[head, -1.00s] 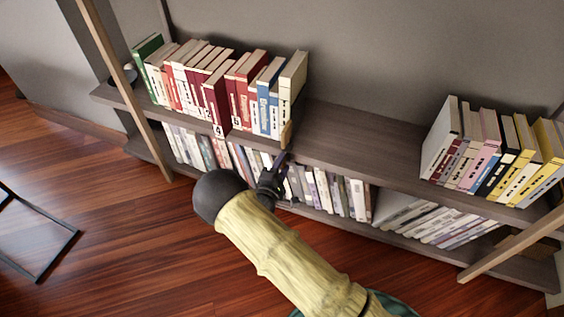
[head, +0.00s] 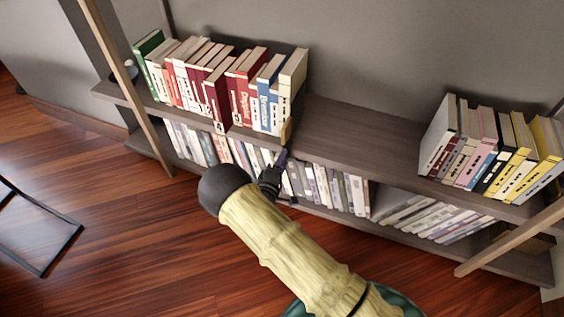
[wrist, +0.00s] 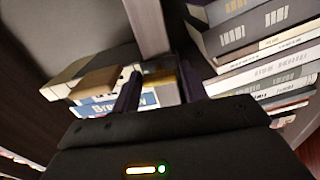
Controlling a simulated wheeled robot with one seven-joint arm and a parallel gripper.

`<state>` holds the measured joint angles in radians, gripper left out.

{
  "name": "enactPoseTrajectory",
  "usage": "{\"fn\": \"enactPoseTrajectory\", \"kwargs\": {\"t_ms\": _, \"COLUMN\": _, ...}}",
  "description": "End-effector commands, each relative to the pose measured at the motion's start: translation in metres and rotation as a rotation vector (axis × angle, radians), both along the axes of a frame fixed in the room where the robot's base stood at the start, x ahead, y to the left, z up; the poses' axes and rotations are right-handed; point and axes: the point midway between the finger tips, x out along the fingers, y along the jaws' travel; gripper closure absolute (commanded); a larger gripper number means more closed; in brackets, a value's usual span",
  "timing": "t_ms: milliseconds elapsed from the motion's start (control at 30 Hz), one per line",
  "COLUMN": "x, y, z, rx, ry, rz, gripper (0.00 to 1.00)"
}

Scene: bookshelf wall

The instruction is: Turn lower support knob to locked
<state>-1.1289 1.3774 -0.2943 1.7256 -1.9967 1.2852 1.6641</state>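My gripper (head: 282,158) is at the front edge of the upper shelf board, just below a small upright tan wooden piece (head: 286,131). This piece stands at the right end of the left book row. I cannot tell whether it is the lower support knob; no knob or lock marking shows clearly. In the wrist view my gripper (wrist: 160,88) has its two dark fingers apart, with a small yellowish patch visible between them. A tan wooden block (wrist: 101,82) lies left of the fingers, and contact cannot be told.
The upper shelf (head: 360,140) is bare between the left books (head: 215,90) and right books (head: 490,155). Lower-shelf books (head: 325,188) stand close behind and right of my gripper. Slanted wooden posts (head: 125,85) flank the shelves. A black frame (head: 60,252) stands on the floor at left.

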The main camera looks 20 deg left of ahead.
Motion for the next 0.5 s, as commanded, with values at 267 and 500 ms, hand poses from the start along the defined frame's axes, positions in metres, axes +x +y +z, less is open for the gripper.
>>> {"fn": "enactPoseTrajectory", "kwargs": {"t_ms": 267, "x": -0.0004, "y": 0.0005, "z": 0.0002, "rx": -0.001, "ry": -0.001, "rz": 0.001, "gripper": 0.38}}
{"fn": "enactPoseTrajectory", "kwargs": {"t_ms": 500, "x": -0.0078, "y": 0.0019, "z": 0.0014, "rx": -0.002, "ry": -0.002, "rz": 0.003, "gripper": 0.38}}
